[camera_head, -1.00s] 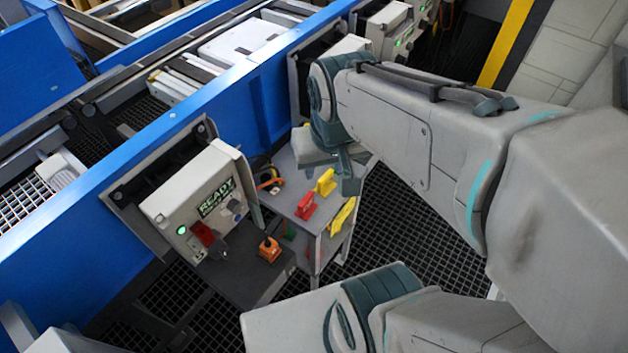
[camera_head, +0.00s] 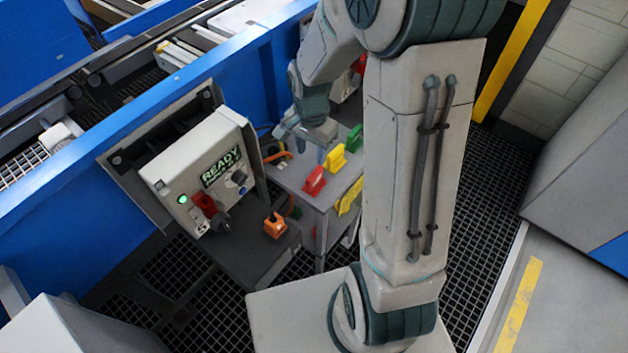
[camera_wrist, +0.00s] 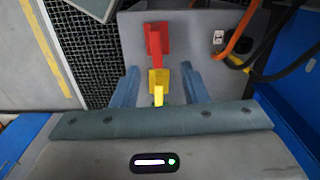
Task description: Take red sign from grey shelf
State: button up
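The red sign (camera_head: 314,181) stands on the top of the grey shelf (camera_head: 322,203), nearest the front of a row. A yellow sign (camera_head: 337,158) and a green sign (camera_head: 355,138) stand behind it. My gripper (camera_head: 306,146) is over the shelf's back part, left of the yellow sign. In the wrist view, my gripper (camera_wrist: 160,86) is open with its two fingers wide apart. The red sign (camera_wrist: 157,40) appears beyond the fingertips, and the yellow sign (camera_wrist: 158,84) shows between the fingers. Nothing is held.
A grey control box (camera_head: 205,172) marked READY stands left of the shelf, with an orange item (camera_head: 275,226) near it. Cables (camera_wrist: 236,42) lie at the shelf's right in the wrist view. The blue conveyor side (camera_head: 60,212) runs behind. Open grating floor lies right of my arm.

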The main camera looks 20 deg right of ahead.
aim_at(314, 173)
notch_tip(314, 173, down, 6)
jog(key=shift+f, duration=0.2)
jog(key=shift+s+d+f, duration=0.1)
jog(key=shift+d+f, duration=0.1)
jog(key=shift+f, duration=1.15)
jog(key=shift+d+f, duration=0.15)
jog(key=shift+f, duration=1.2)
grip_shut()
